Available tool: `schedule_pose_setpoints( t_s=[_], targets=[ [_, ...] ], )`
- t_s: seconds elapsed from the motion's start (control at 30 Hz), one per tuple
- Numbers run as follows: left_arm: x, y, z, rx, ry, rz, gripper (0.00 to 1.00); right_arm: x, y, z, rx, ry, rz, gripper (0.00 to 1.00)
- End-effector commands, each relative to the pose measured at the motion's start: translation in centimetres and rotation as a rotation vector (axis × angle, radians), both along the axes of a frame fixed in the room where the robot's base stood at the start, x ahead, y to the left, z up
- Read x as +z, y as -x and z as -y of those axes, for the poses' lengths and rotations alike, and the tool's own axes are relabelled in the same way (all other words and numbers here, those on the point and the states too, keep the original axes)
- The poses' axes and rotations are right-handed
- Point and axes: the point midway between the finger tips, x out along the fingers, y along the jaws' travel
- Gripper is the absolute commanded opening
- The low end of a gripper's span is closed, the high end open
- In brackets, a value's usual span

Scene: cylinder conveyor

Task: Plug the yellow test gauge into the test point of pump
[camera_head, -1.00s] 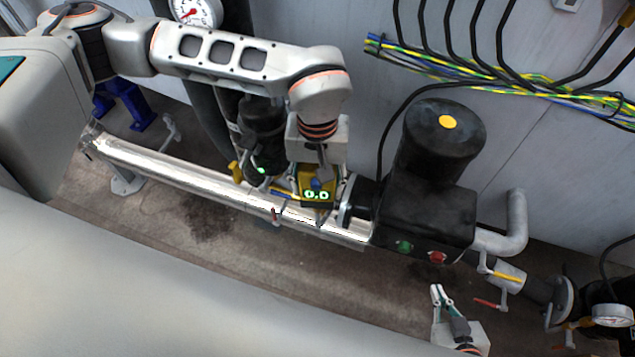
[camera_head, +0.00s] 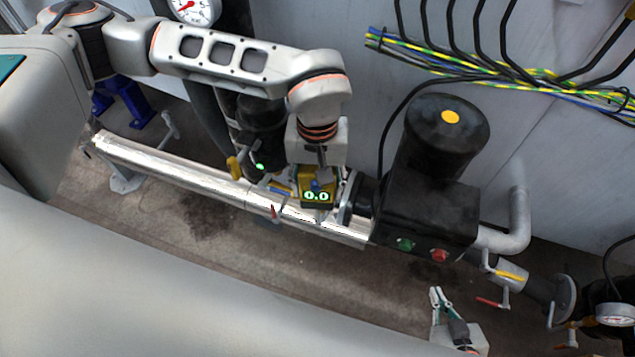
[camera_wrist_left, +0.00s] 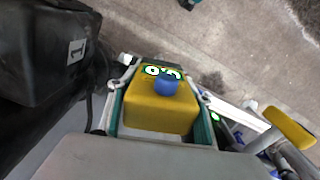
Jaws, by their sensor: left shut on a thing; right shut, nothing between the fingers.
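The yellow test gauge (camera_head: 318,187) has a blue knob and a lit green display reading 0.0. My left gripper (camera_head: 317,180) is shut on it above the silvery pipe, just left of the pump (camera_head: 425,205). In the left wrist view the gauge (camera_wrist_left: 150,115) sits between the two fingers of the left gripper (camera_wrist_left: 160,105). The pump is black, with a yellow dot on top and green and red buttons on its front. The test point is hidden or too small to make out. My right gripper (camera_head: 436,298) is shut and empty at the lower right, in front of the pump.
The silvery pipe (camera_head: 165,168) runs from the left to the pump. A yellow valve handle (camera_head: 235,168) stands left of the gauge. A pressure dial (camera_head: 193,10) is at top left, another (camera_head: 613,314) at lower right. Cables (camera_head: 480,70) run along the wall.

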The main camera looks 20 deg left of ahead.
Motion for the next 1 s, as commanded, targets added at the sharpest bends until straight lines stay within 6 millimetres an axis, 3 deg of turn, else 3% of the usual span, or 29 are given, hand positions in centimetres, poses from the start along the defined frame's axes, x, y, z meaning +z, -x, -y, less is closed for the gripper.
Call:
schedule_pose_setpoints(
  t_s=[0.73, 0.77, 0.83, 1.0],
  targets=[
    [-1.8, 0.0, 0.0, 0.000, -0.001, -0.001, 0.20, -1.3, 0.3, 0.0, -0.001, -0.001, -0.009, 0.00],
    [-1.8, 0.0, 0.0, 0.000, -0.001, -0.001, 0.52, -1.3, 0.3, 0.0, 0.000, 0.000, -0.008, 0.00],
    [-1.7, 0.0, 0.0, 0.000, 0.000, 0.000, 0.69, -1.2, 0.3, 0.0, 0.000, 0.000, -0.008, 0.00],
    [-1.7, 0.0, 0.0, 0.000, 0.000, 0.000, 0.69, -1.2, 0.3, 0.0, 0.000, 0.000, -0.008, 0.00]
  ],
)
